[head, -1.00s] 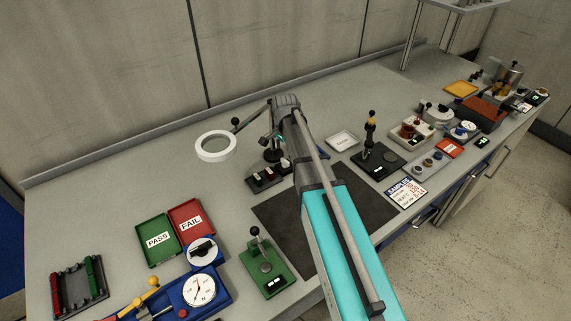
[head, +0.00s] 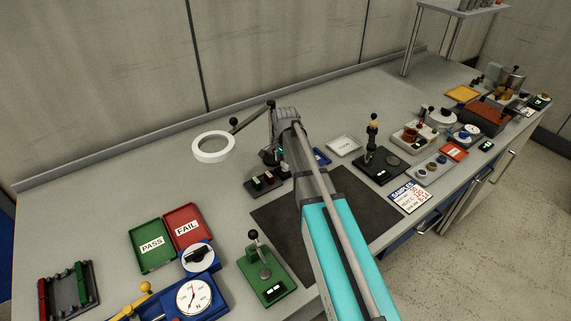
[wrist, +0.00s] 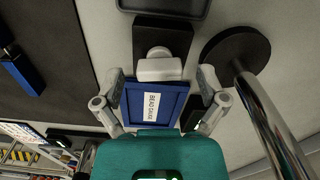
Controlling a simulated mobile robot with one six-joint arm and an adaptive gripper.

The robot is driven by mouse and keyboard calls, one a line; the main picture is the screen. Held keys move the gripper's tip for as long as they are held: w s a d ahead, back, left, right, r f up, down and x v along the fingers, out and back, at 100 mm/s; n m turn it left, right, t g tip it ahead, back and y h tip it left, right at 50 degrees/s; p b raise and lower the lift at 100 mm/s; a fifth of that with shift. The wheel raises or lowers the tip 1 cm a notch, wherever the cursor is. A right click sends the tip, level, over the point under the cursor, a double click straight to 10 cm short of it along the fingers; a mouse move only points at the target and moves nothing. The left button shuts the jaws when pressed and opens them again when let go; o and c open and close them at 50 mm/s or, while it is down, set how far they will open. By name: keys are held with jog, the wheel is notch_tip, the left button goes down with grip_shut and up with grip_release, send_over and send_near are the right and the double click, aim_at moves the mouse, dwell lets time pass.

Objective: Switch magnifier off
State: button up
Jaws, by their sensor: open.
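The magnifier (head: 213,161) shows in the head view as a white ring lens on a jointed dark arm. In the wrist view its chrome post (wrist: 268,115) rises from a round black base (wrist: 235,58) at the right. My gripper (wrist: 160,88) is open and empty. Its two fingers stand over either side of a blue tray (wrist: 183,100) with a white label. A white block with a round knob (wrist: 158,68) sits on a black box just beyond the fingertips. I cannot tell whether it is the magnifier's switch. In the head view my arm hides most of the gripper.
A dark mat (head: 270,213) lies in front. A small block with dark switches (head: 265,183) stands left of my arm. Green (head: 151,262) and red (head: 188,242) trays, a green press (head: 263,275) and a black press (head: 380,165) stand nearby. The bench behind the magnifier is clear.

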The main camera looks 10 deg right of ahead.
jog(key=c, duration=1.2)
jog(key=shift+o, duration=0.2)
jog(key=shift+n, duration=0.3)
jog(key=n, duration=0.3)
jog(key=shift+n, duration=1.8)
jog(key=o, duration=1.2)
jog(key=shift+c, duration=0.2)
